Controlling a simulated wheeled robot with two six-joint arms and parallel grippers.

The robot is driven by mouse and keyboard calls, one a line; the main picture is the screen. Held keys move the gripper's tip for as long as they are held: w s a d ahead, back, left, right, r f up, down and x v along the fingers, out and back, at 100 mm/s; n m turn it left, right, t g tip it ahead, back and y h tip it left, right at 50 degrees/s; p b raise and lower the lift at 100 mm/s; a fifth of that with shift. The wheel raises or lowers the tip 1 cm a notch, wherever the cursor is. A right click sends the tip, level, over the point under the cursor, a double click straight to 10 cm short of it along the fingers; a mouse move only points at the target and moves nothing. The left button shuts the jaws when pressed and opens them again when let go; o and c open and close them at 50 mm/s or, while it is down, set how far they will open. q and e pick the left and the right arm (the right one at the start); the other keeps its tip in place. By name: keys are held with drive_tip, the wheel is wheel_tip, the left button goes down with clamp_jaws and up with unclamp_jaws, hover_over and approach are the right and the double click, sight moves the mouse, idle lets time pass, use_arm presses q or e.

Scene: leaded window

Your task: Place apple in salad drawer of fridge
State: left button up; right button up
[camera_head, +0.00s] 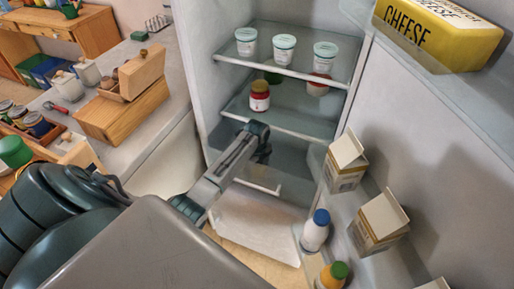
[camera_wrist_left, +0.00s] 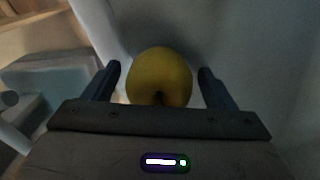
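A yellow apple (camera_wrist_left: 158,78) is between the two fingers of my left gripper (camera_wrist_left: 159,72) in the left wrist view. A narrow gap shows on each side of it, so the fingers look open around it. In the head view my left gripper (camera_head: 263,154) is inside the open fridge (camera_head: 195,80), below the lower shelf, and its fingertips and the apple are hidden. A pale, see-through drawer (camera_head: 262,187) is low in the fridge, under the gripper. I cannot tell whether the apple touches its floor. My right gripper is not in view.
Yogurt pots (camera_head: 284,48) and a red-and-white jar (camera_head: 260,96) stand on the fridge shelves. The open door at right carries cartons (camera_head: 345,165), bottles (camera_head: 315,230) and a cheese pack (camera_head: 440,30). A counter (camera_head: 110,140) with a wooden box (camera_head: 125,100) is at left.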

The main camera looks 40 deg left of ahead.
use_arm(q)
drive_tip(key=shift+r, duration=0.2)
wheel_tip(320, 180, up, 11)
drive_tip(key=shift+r+b, duration=0.1)
drive_tip(key=shift+b, duration=0.7)
drive_tip(key=shift+r, duration=0.4)
